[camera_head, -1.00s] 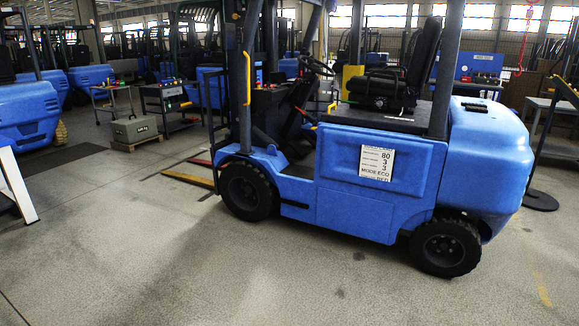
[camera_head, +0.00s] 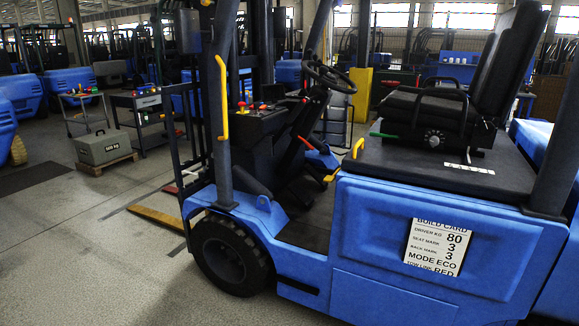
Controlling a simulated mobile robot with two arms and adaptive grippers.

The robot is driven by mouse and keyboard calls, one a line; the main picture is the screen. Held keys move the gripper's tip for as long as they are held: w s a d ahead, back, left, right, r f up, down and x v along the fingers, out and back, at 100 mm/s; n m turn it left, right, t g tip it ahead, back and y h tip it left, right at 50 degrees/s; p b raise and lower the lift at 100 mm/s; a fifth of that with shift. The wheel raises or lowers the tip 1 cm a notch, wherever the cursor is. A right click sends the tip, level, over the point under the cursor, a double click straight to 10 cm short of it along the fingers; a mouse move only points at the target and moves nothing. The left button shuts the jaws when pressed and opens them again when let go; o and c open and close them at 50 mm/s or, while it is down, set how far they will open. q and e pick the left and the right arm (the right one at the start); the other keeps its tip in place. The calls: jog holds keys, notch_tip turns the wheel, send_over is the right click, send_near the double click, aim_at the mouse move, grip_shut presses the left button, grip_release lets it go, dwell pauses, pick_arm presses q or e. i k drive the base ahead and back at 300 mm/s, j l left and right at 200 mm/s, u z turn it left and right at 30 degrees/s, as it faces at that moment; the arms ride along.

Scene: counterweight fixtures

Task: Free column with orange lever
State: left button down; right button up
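A blue forklift fills the middle and right of the head view. Its steering wheel (camera_head: 330,78) sits on top of a dark, tilted steering column (camera_head: 300,135). A small orange lever (camera_head: 331,175) shows low beside the column, near the front of the seat base. A yellow-orange loop handle (camera_head: 358,147) stands at the seat base's front corner. A small red part (camera_head: 306,142) shows on the column. I cannot tell which part locks the column. Neither of my grippers is in view.
The black seat (camera_head: 440,112) has a green handle (camera_head: 383,135) at its left. A build card (camera_head: 437,247) is on the blue side panel. A yellow grab bar (camera_head: 221,98) runs up the front post. A grey weight (camera_head: 104,146) stands on a pallet at left; floor at lower left is clear.

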aim_at(297, 135)
jog(key=i+z, duration=0.2)
jog(key=i, duration=0.25)
jog(key=i+j+z, duration=0.2)
jog(key=i, duration=0.2)
jog(key=i+j+z, duration=0.15)
jog(key=i, duration=0.3)
jog(key=i+j+z, duration=0.2)
jog(key=i, duration=0.2)
jog(key=i+j+z, duration=0.65)
jog(key=i+j, duration=0.15)
